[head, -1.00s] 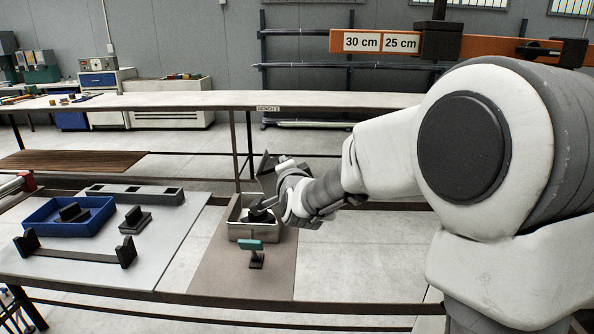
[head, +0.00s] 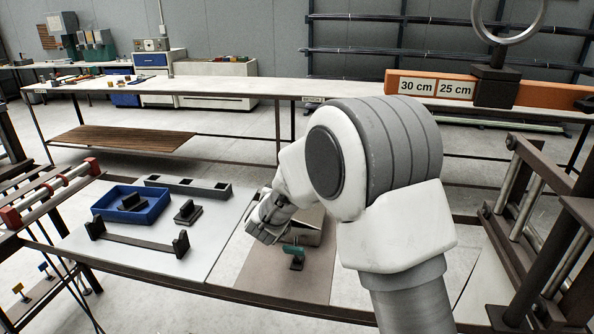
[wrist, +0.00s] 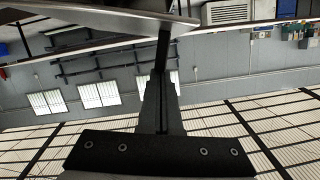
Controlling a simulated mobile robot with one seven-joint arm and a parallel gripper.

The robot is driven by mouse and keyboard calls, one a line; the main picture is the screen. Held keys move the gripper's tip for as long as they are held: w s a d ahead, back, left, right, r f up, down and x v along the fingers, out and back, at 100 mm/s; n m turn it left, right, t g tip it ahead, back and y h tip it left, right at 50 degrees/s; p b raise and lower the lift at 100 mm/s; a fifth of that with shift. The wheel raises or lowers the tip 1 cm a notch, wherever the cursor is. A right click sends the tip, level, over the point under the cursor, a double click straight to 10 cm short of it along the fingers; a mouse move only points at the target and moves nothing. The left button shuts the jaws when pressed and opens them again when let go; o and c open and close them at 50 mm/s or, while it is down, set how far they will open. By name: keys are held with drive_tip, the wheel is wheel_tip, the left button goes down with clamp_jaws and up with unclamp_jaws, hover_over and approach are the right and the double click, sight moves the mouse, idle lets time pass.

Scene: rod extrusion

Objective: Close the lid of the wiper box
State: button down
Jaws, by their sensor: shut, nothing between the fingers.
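The wiper box (head: 309,226) is a grey metal box on the brown mat, mostly hidden behind my arm in the head view. Its lid cannot be made out clearly there. In the wrist view a pale metal panel (wrist: 110,19) crosses the top, beside the tips of my gripper (wrist: 165,32); I cannot tell if it is the lid or if they touch. My gripper is shut and empty. In the head view my wrist is over the box's left side, and the fingers are hidden.
A green-handled tool (head: 293,250) stands in front of the box on the brown mat (head: 285,283). To the left are a blue tray (head: 153,213), a dark block (head: 187,212) and a black bar rack (head: 138,240). A dark metal frame (head: 545,215) stands at right.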

drive_tip(key=shift+a+f+n, duration=0.55)
drive_tip(key=shift+f+n, duration=0.05)
drive_tip(key=shift+f, duration=0.05)
drive_tip(key=shift+w+a+f, duration=0.15)
drive_tip(key=shift+a+f, duration=0.2)
drive_tip(key=shift+f, duration=0.4)
